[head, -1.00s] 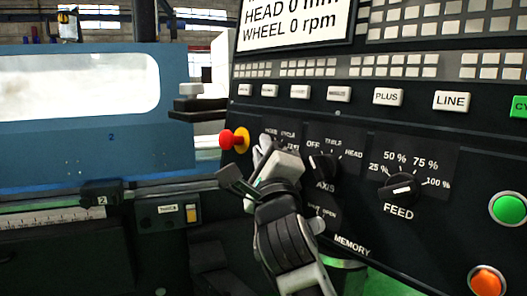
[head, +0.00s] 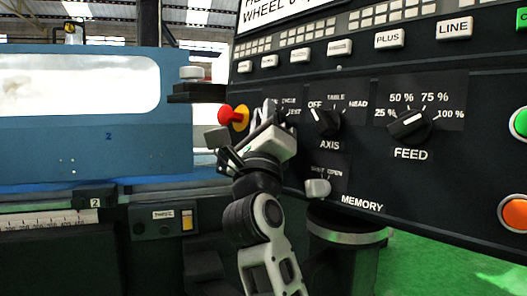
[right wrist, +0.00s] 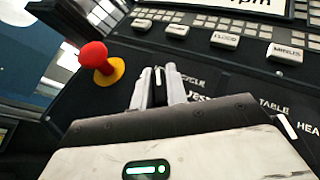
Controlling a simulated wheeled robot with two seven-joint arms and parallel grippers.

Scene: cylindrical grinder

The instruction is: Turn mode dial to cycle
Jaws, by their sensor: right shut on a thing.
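The mode dial (right wrist: 159,76) is on the black control panel, to the right of the red button. It is mostly hidden by my right gripper (head: 268,112), whose fingers are shut on it. In the right wrist view the two grey fingertips (right wrist: 164,84) stand on either side of a thin dark piece of the dial. The CYCLE label (right wrist: 192,82) and the TEST label (right wrist: 200,97) show just right of the fingers. Where the dial's mark points cannot be told. My left gripper is not in view.
The red button (head: 230,117) on its yellow collar sits close left of the gripper. The AXIS dial (head: 324,122) is close on the right, the FEED dial (head: 410,124) further right. The MEMORY knob (head: 318,187) is below. White keys line the panel above.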

